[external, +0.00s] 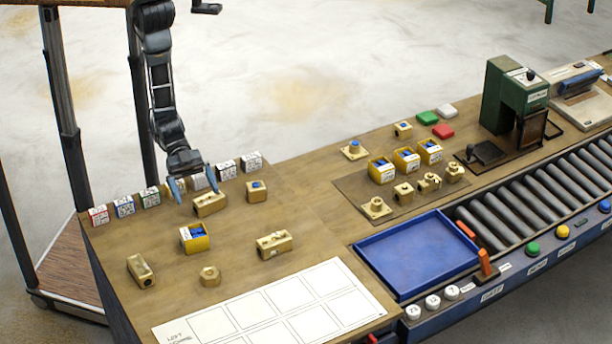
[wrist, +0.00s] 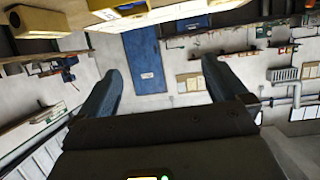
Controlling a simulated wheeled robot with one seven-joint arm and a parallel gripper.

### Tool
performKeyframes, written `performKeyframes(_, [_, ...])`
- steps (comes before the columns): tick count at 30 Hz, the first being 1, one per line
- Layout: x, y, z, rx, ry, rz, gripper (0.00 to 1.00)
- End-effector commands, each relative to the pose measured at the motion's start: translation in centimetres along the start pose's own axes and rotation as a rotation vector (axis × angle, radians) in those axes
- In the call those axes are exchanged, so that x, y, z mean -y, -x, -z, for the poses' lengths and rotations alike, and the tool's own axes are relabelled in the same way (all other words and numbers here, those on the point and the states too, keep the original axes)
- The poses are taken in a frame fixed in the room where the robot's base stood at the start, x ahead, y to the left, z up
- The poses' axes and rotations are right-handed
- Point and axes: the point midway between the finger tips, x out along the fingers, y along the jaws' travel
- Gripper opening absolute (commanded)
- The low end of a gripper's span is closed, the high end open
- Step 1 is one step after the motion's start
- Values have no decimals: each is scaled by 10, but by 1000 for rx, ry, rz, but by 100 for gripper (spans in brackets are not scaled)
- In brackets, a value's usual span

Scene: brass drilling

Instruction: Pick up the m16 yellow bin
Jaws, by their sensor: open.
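A yellow bin (external: 195,244) with blue contents stands alone on the left part of the wooden bench. Three more yellow bins, the left one (external: 381,177), the middle one (external: 406,165) and the right one (external: 431,158), stand in a row further right. Their labels are too small to read, so I cannot tell which is m16. My gripper (external: 193,186) is open and empty, behind the lone bin and close to a brass block (external: 210,206). The wrist view shows my gripper's (wrist: 160,85) blue fingers apart with nothing between them. A yellow object, perhaps a bin, is cut off at its top edge.
Several brass parts surround the lone bin, including a long block (external: 274,245) and a hex piece (external: 210,276). Small labelled boxes (external: 124,206) line the bench's back edge. A blue tray (external: 417,255) lies right of a white grid sheet (external: 270,312). A green press (external: 510,95) stands behind.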

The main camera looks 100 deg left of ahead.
Motion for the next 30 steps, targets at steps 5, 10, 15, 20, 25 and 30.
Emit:
performKeyframes(5, [-34, -4, -3, 31, -17, -59, 100])
performKeyframes(10, [-34, -12, -28, 34, -17, -59, 100])
performKeyframes(15, [-34, -20, -47, 32, -15, -58, 100])
performKeyframes(20, [-34, -24, -56, 31, -15, -58, 100])
performKeyframes(25, [-34, -40, -63, 30, -17, -57, 100])
performKeyframes(30, [-36, -66, -64, 29, -16, -57, 100])
